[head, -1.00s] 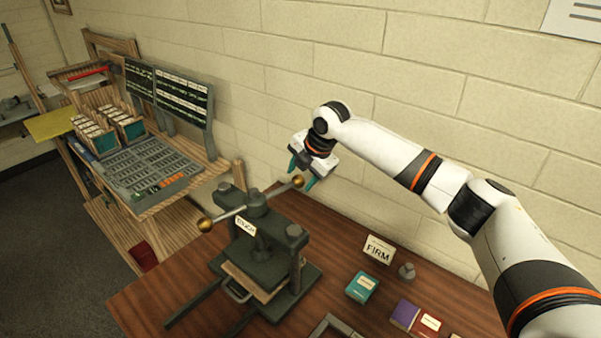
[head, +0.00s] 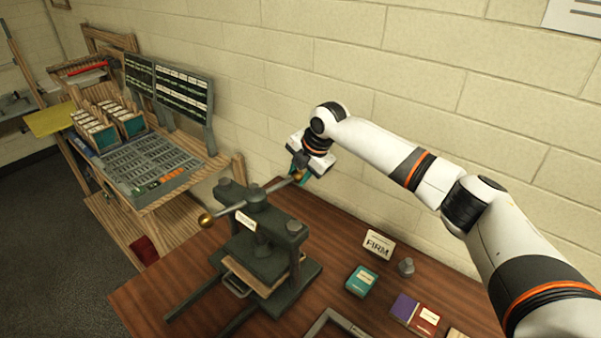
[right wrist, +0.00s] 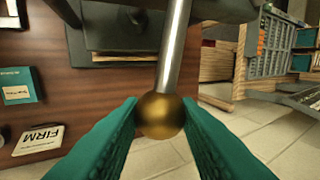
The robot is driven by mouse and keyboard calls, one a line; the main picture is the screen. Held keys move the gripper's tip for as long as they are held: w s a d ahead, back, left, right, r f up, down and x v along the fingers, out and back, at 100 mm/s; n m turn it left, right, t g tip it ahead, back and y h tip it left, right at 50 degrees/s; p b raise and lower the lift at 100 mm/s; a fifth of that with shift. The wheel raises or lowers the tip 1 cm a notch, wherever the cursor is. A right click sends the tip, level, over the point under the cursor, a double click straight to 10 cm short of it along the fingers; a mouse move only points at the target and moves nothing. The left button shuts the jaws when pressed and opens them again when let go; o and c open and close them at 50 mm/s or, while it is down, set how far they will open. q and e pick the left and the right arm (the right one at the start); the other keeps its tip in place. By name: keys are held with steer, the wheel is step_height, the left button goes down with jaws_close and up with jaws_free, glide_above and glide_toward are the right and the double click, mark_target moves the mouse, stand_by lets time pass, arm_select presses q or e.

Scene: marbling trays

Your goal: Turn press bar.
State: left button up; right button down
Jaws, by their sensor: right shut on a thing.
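The press (head: 263,244) stands on the brown table, dark grey, with a labelled head. Its press bar (head: 227,213) is a steel rod with a brass ball at each end, lying across the top. The near-left ball (head: 206,220) is free. My right gripper (head: 300,176) is at the far-right end of the bar. In the right wrist view its teal fingers are shut on the brass ball (right wrist: 161,115), one on each side, with the rod (right wrist: 174,45) running away to the press. My left gripper is not in view.
A FIRM sign (head: 378,245), a grey knob-like piece (head: 406,267), a teal box (head: 361,281) and purple and red boxes (head: 427,319) lie right of the press. A wooden type stand (head: 150,170) is at left. The block wall is close behind my right gripper.

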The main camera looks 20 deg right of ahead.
steer(key=shift+w+a+r+n, duration=0.1)
steer(key=shift+w+a+n, duration=0.05)
steer(key=shift+w+n, duration=0.2)
steer(key=shift+w+a+n+g+y+b, duration=0.2)
steer(key=shift+w+a+n+y+b, duration=0.05)
steer(key=shift+w+n, duration=0.35)
steer(key=shift+w+a+n+g+y+b, duration=0.2)
steer(key=shift+w+a+n+y+b, duration=0.05)
steer(key=shift+w+n, duration=0.35)
steer(key=c, duration=1.1)
jaws_free()
